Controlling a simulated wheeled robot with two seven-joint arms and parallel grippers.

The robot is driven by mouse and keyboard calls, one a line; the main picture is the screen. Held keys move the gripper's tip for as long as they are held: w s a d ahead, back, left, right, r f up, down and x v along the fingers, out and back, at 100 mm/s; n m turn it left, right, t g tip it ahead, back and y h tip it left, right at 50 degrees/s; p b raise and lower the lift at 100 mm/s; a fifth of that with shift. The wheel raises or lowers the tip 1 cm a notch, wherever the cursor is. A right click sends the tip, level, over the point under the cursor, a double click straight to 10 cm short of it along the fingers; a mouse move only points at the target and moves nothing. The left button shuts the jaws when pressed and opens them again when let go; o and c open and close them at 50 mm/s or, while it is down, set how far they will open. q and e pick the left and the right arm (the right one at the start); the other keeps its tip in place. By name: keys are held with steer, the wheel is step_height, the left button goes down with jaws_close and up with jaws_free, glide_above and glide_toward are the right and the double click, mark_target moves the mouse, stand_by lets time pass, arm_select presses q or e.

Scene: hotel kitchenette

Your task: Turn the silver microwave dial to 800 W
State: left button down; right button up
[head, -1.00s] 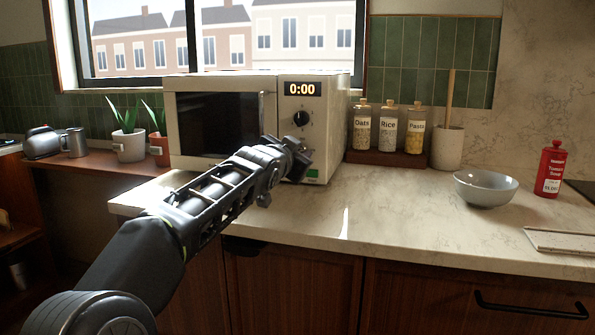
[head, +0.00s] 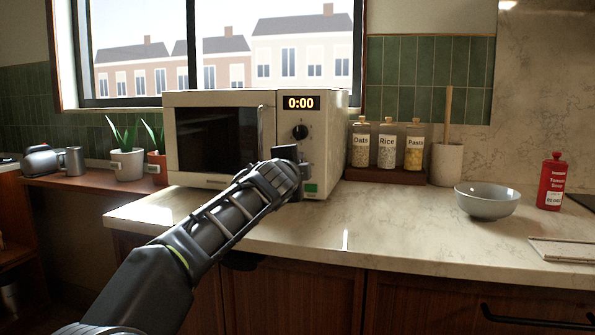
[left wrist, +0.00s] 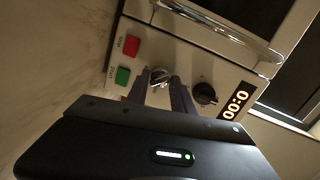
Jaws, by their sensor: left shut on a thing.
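The cream microwave (head: 222,99) stands on the counter, its display (head: 300,103) reading 0:00. In the left wrist view the silver dial (left wrist: 159,76) sits between the black dial (left wrist: 205,93) and the green button (left wrist: 123,76). My left gripper (left wrist: 160,84) has its two fingers on either side of the silver dial and is shut on it. In the head view my left gripper (head: 302,164) is at the control panel and hides the silver dial; the black dial (head: 300,131) shows above it. The silver dial's pointer and markings are too small to read. My right gripper is not in view.
A red button (left wrist: 131,45) is beside the green one, and the door handle (left wrist: 218,27) runs near the panel. Labelled jars (head: 387,150) stand right of the microwave, with a grey bowl (head: 487,200) farther right. The front counter (head: 400,225) is clear.

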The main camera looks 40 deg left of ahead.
arm_select(q)
steer(key=shift+m+t+y+b, duration=0.35)
steer(key=shift+m+b, duration=0.4)
steer(key=shift+m, duration=3.25)
steer(key=c, duration=1.1)
jaws_free()
steer(key=shift+f, duration=0.1)
steer(key=b+v, duration=0.1)
steer(key=v, duration=0.5)
steer(key=shift+s+d, duration=0.2)
steer(key=shift+s, duration=0.1)
steer(key=shift+s+d, duration=0.25)
steer(key=shift+s, duration=0.25)
